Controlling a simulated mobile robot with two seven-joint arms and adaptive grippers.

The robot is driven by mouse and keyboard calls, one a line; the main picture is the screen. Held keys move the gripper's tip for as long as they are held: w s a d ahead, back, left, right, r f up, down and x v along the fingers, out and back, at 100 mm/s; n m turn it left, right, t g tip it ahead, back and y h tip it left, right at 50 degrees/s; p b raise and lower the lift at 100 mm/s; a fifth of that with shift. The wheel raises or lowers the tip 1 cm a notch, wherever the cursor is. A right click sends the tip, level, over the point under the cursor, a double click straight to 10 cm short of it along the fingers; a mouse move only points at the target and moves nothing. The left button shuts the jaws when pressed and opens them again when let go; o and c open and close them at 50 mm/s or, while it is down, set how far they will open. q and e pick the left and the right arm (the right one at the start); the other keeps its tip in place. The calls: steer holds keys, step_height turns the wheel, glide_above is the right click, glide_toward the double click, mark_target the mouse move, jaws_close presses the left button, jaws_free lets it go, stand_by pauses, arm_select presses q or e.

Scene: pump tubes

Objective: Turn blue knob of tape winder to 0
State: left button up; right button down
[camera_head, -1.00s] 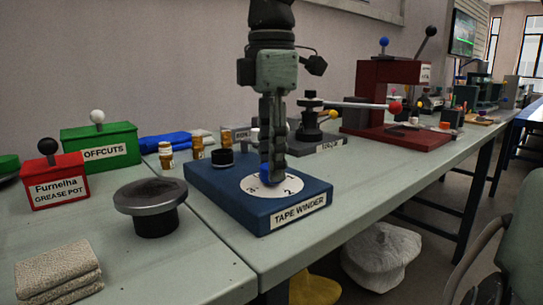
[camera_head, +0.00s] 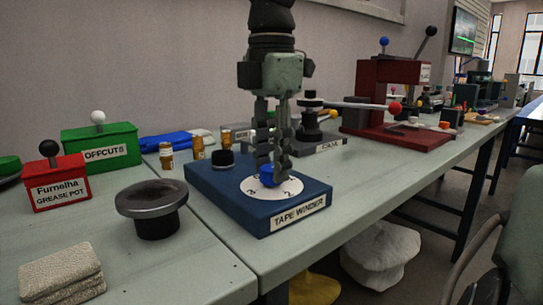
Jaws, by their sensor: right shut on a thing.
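The tape winder (camera_head: 225,197) is a blue box with a white label on its front, standing at the front of the bench in the head view. A round white dial (camera_head: 290,186) lies on its top, and a 2 shows near the front. Another numeral shows at the dial's left; the rest of the dial is hidden. The blue knob (camera_head: 268,174) sits in the dial's middle. My right gripper (camera_head: 271,172) points straight down from above and is shut on the knob, one finger on each side. The knob's pointing direction cannot be told. My left gripper is not in view.
A round black pedestal (camera_head: 152,200) stands left of the winder. A black cap (camera_head: 222,158) is on the winder's back left. Behind are a grey device with a red-tipped lever (camera_head: 394,107) and a dark red press (camera_head: 376,82). Bare bench (camera_head: 375,180) lies to the right.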

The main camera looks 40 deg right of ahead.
steer(key=shift+r+n+p, duration=0.1)
steer(key=shift+n+p, duration=0.3)
steer(key=shift+n, duration=1.4)
steer(key=shift+n+p, duration=0.4)
steer(key=shift+n, duration=1.3)
